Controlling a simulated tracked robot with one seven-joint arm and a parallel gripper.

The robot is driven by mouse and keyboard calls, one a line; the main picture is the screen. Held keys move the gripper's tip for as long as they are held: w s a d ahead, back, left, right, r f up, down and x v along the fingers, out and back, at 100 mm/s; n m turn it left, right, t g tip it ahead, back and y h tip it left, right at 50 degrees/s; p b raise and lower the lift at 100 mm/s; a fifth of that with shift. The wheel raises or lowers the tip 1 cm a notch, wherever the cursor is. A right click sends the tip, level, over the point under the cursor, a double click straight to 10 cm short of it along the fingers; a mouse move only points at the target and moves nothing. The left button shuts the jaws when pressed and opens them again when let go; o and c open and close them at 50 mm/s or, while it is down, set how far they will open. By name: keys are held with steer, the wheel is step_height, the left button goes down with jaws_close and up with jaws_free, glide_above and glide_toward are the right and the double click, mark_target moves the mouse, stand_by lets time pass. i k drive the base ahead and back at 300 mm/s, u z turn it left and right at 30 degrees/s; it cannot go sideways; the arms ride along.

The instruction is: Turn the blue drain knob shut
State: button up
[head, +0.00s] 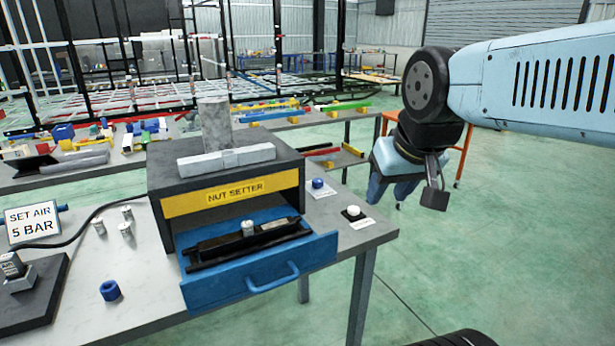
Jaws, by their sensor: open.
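A small blue knob (317,183) stands on a white labelled plate on the table, just right of the nut setter box; its label is too small to read, so I cannot confirm that it is the drain knob. My gripper (435,192) hangs at the right of the head view, to the right of the table edge and apart from the knob. It is open with nothing seen in it; its fingers are partly hidden by their angle.
The nut setter (235,188) has its blue drawer (262,268) pulled out, with a dark tray inside. A black-and-white button (353,212) sits near the table's right corner. A blue ring (110,291) and a "SET AIR 5 BAR" sign (33,226) are left.

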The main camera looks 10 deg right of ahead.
mark_target(317, 183)
steer(key=i, duration=0.85)
steer(key=z, duration=0.05)
